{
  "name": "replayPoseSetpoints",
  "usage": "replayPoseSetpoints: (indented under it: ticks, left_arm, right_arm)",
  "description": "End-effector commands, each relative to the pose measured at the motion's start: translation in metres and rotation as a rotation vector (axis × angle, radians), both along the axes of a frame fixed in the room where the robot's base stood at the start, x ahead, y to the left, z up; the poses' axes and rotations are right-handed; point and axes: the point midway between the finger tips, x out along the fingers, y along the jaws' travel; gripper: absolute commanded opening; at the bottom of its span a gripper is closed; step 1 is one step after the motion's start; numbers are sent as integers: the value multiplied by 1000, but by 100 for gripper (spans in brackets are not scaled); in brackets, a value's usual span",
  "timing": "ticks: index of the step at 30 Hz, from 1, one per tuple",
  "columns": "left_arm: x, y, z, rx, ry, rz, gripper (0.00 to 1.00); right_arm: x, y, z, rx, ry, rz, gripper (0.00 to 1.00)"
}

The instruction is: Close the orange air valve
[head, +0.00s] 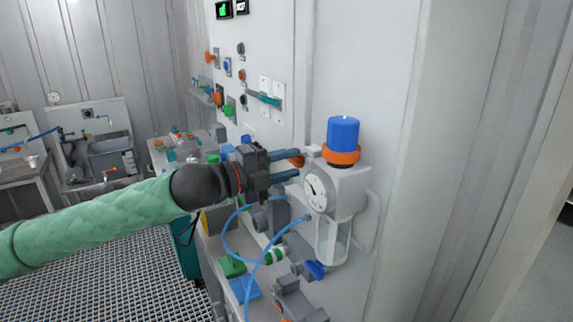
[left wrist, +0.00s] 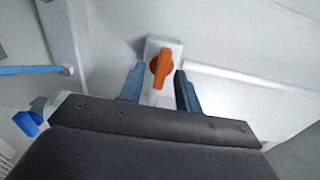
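The orange air valve (left wrist: 161,69) is an orange lever handle on a small pale block fixed to the wall panel. In the left wrist view it sits between the two blue fingers of my left gripper (left wrist: 161,92), with a gap on each side. In the head view the orange handle (head: 297,160) shows just beyond the fingertips of my left gripper (head: 297,165), left of the regulator. The fingers are apart and hold nothing. My right gripper is in neither view.
The air regulator (head: 337,190) with a blue knob, orange ring and gauge stands right of the valve. A blue hose (head: 226,240) loops below my gripper. A white pipe (left wrist: 245,78) runs from the valve block. Several fittings crowd the bench below.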

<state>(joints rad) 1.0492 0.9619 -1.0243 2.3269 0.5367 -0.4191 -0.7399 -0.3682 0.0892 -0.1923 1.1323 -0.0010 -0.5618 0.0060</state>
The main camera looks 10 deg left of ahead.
Motion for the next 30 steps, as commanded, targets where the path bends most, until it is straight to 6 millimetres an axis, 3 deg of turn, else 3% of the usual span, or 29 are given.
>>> replayPoseSetpoints:
  ticks: [11, 21, 30]
  left_arm:
    - [-5, 9, -2, 1, 0, 2, 34]
    - [-29, 41, -2, 1, -2, 3, 34]
    - [-43, 60, -1, 1, -1, 1, 34]
  right_arm:
    - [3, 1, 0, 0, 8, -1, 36]
    - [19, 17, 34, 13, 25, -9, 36]
    - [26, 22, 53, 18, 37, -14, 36]
